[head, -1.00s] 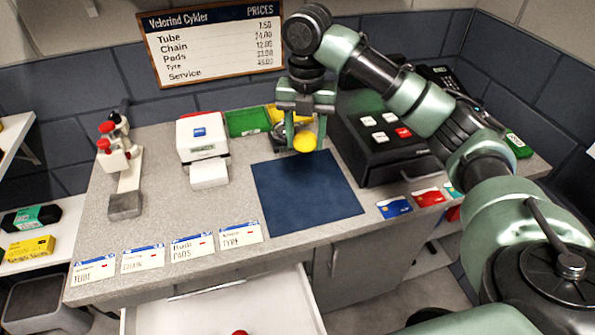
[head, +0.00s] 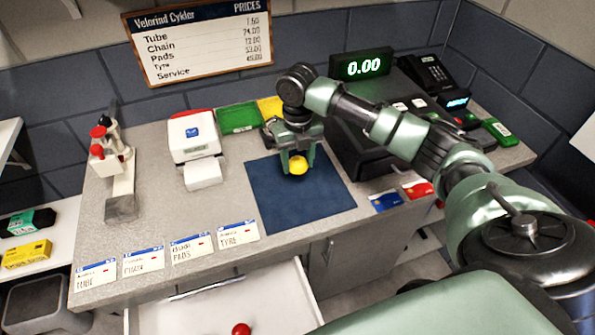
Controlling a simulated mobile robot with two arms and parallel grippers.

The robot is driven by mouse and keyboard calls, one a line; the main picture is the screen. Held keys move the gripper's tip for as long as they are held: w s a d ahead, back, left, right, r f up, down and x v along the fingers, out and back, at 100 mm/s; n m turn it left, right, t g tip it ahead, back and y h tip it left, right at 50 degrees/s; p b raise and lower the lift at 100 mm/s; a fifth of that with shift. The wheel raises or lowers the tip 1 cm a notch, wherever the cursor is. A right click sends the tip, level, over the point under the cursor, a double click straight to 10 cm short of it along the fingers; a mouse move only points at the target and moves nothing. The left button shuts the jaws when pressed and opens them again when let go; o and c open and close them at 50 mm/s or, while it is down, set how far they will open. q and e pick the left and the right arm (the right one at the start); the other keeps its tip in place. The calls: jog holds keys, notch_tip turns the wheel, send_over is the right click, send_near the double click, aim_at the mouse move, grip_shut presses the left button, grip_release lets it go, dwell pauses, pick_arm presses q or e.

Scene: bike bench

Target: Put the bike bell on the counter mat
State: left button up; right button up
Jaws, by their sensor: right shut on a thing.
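The bike bell (head: 298,165) is a small yellow dome. My right gripper (head: 297,163) is shut on it, with one finger on each side. The bell is over the far part of the dark blue counter mat (head: 295,202); I cannot tell whether it touches the mat. The near part of the mat is bare. My left gripper is not in view.
A white printer (head: 195,140) and a clamp stand (head: 120,180) are left of the mat. The black cash register (head: 365,150) is close on the right. Price cards line the front edge, above an open drawer (head: 240,305).

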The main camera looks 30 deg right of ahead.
aim_at(297, 183)
notch_tip(297, 183, down, 5)
jog(key=shift+r+p, duration=0.1)
jog(key=shift+p, duration=0.4)
jog(key=shift+f, duration=0.3)
jog(key=shift+f, duration=0.15)
jog(key=o, duration=1.4)
jog(key=shift+r, duration=0.25)
jog(key=shift+w+r, duration=0.1)
jog(key=shift+r, duration=0.3)
notch_tip(297, 183, up, 11)
jog(key=shift+r+b, duration=0.1)
jog(key=shift+b, duration=1.1)
